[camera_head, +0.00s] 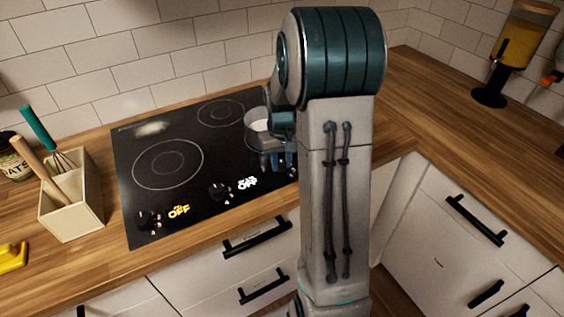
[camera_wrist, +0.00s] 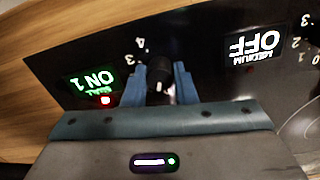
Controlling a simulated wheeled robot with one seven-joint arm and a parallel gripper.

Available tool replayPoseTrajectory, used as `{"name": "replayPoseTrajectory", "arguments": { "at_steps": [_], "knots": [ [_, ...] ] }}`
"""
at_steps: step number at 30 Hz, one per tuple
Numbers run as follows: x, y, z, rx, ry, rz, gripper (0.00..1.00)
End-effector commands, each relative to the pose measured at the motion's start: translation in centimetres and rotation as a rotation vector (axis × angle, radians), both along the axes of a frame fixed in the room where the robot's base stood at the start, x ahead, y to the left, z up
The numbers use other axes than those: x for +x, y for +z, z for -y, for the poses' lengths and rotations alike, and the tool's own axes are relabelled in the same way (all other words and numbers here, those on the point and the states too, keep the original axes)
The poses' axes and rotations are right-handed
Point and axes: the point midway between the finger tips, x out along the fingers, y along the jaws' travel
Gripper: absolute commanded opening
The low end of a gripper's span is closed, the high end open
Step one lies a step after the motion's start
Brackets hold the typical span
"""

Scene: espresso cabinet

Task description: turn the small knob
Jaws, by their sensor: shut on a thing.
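The small knob (camera_wrist: 159,72) is a black dial on the cooktop (camera_head: 190,222), between my two blue fingers in the wrist view. My gripper (camera_wrist: 160,82) is shut on it, one finger on each side. Beside the knob, the display (camera_wrist: 91,82) reads "SMALL ON 1" in green, upside down, with a red light next to it. In the head view my gripper (camera_head: 277,163) is at the cooktop's right front, and my arm and hand hide the small knob.
Two other knobs (camera_head: 148,220) (camera_head: 219,191) sit along the cooktop's front, with OFF displays beside them. A wooden utensil box (camera_head: 72,212) stands at left. A dispenser (camera_head: 518,45) stands at the back right. Drawer handles (camera_head: 257,236) stick out below the counter.

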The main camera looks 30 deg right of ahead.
Motion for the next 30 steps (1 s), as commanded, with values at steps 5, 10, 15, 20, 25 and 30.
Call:
{"name": "replayPoseTrajectory", "arguments": {
  "at_steps": [5, 10, 15, 20, 25, 30],
  "knots": [
    [0.07, 0.01, 0.02, -0.001, 0.139, 0.003, 0.02],
    [0.06, 0.05, 0.01, -0.001, 0.248, 0.003, 0.02],
    [0.06, 0.09, 0.04, -0.002, 0.323, 0.002, 0.02],
    [0.06, 0.11, 0.04, -0.002, 0.363, 0.003, 0.02],
    [0.06, 0.13, 0.03, -0.002, 0.377, 0.003, 0.02],
    [0.07, 0.14, 0.03, -0.002, 0.378, 0.003, 0.02]
  ]
}}
